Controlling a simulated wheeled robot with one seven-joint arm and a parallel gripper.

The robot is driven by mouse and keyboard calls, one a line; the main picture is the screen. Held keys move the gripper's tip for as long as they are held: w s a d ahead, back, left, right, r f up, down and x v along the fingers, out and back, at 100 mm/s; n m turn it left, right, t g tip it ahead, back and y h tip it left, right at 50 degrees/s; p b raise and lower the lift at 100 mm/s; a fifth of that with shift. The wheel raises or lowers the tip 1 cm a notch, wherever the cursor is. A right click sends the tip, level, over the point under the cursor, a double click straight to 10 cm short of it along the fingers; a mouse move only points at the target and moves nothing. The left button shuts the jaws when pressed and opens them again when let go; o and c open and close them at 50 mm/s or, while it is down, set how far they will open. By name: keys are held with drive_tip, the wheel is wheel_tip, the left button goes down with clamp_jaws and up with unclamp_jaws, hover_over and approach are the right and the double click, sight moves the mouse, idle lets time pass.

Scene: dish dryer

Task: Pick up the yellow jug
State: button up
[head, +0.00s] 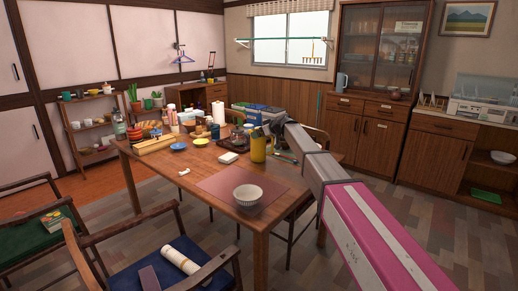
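The yellow jug (258,150) stands upright on the wooden table (215,174), right of the table's middle, near its right side. My arm reaches in from the lower right, and its far end, with my gripper (269,127), is at the top of the jug in the picture. The gripper is small and partly hidden by my own arm. I cannot tell whether its fingers are open or shut, or whether they touch the jug.
A striped bowl (248,195) sits on a brown placemat (232,182) in front of the jug. Blue (201,142) and yellow (179,146) dishes and several bottles crowd the table's back. Chairs (175,262) stand in front.

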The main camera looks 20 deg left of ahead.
drive_tip(key=shift+w+a+f, duration=0.15)
drive_tip(key=shift+a+f, duration=0.05)
drive_tip(key=shift+a, duration=0.1)
drive_tip(key=c, duration=1)
drive_tip(key=shift+r, duration=0.1)
